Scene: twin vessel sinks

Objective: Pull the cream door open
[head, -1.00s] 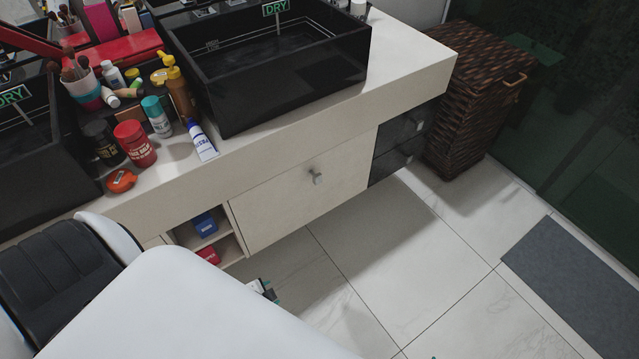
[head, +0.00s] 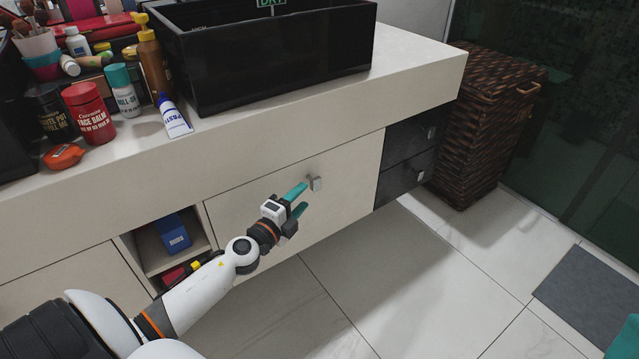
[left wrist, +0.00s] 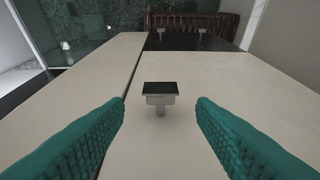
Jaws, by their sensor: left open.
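The cream door (head: 345,165) is a flat panel under the counter and looks shut. Its small square metal knob (head: 316,184) stands out near the upper middle. My left gripper (head: 300,199) is open, with teal fingers pointing at the knob from the lower left. In the left wrist view, the knob (left wrist: 160,95) is centred ahead between the two spread fingertips (left wrist: 161,101). No finger seems to touch it. The door (left wrist: 215,90) also fills much of that view. My right gripper is not seen; a teal patch at the right edge of the head view is unclear.
An open shelf niche (head: 160,255) with a blue box (head: 172,232) is left of the door. Dark drawers (head: 405,155) with knobs are on its right. A black sink (head: 270,65) and several toiletries stand on the counter (head: 290,112). A wicker hamper (head: 485,120) is beyond.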

